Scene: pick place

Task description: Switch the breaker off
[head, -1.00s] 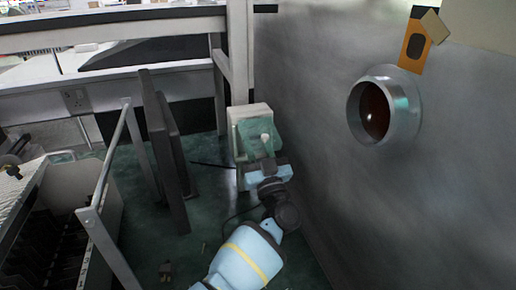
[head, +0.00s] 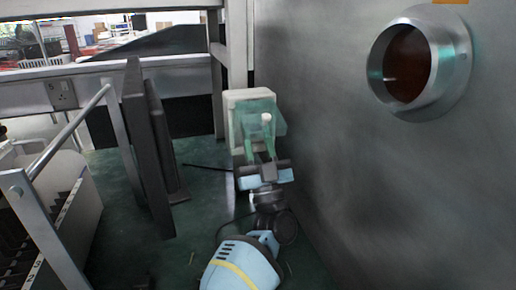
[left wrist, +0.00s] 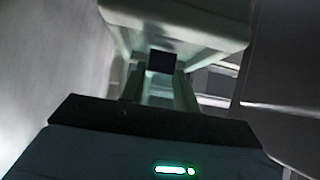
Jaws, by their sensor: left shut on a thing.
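The breaker (head: 235,104) is a pale box with a green-tinted front, standing beside the large grey wall in the head view. A small white knob (head: 267,118) shows at its front. My left gripper (head: 261,142) reaches up to the breaker's front, its greenish fingers touching or overlapping it. In the left wrist view the breaker's pale body (left wrist: 190,18) fills the top, and a small dark block shows at the fingertips (left wrist: 162,66). The gripper is shut on a part of the breaker, seemingly its switch. The fingers partly hide that part. My right gripper is out of view.
A metal ring port (head: 448,62) sticks out of the grey wall (head: 350,190) at right. Dark upright panels (head: 145,140) stand left of the breaker. A railed bin (head: 75,190) is at far left. Green floor shows between them.

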